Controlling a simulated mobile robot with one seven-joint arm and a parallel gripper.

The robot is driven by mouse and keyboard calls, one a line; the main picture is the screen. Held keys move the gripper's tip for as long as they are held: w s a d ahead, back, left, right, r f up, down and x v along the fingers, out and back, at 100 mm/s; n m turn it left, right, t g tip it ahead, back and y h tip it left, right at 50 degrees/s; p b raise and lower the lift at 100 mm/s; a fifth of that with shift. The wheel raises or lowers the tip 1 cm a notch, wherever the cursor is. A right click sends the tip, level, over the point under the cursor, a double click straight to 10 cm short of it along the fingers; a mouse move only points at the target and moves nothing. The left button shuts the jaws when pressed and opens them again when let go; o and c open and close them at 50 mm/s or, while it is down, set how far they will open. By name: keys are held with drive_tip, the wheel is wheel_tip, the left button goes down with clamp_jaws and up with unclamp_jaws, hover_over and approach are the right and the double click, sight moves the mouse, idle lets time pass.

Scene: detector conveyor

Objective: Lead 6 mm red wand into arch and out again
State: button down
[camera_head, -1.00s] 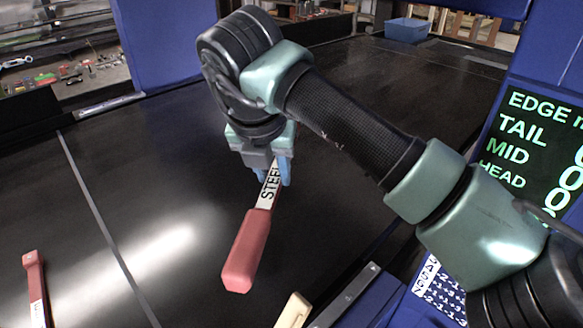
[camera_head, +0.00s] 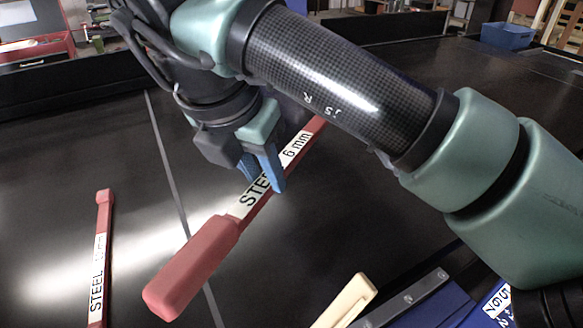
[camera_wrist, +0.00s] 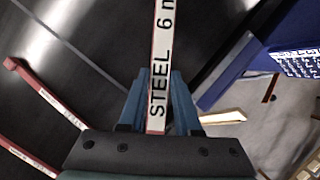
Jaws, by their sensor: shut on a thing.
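My gripper (camera_head: 262,178) has blue fingers shut on the labelled middle of the 6 mm red wand (camera_head: 195,268). The wand's white label reads STEEL 6 mm. Its thick red handle points to the lower left, toward the camera, and its far end passes behind my arm. The wand is held above the black belt, tilted across the picture. In the wrist view the white label (camera_wrist: 161,60) runs up between the fingers (camera_wrist: 158,95). The arch cannot be made out in the head view; a blue panel (camera_wrist: 245,60) stands at the right of the wrist view, perhaps part of it.
Another red STEEL wand (camera_head: 102,250) lies at the left in the head view. A cream bar (camera_head: 345,302) and a metal rail (camera_head: 405,300) are at the bottom. A blue bin (camera_head: 507,36) is far back right. The black belt (camera_head: 350,200) around the held wand is clear.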

drive_tip(key=s+a+b, duration=0.3)
drive_tip(key=s+a, duration=0.4)
drive_tip(key=a, duration=0.4)
drive_tip(key=shift+s+a, duration=0.2)
drive_tip(key=shift+s, duration=0.05)
drive_tip(key=shift+r, duration=0.15)
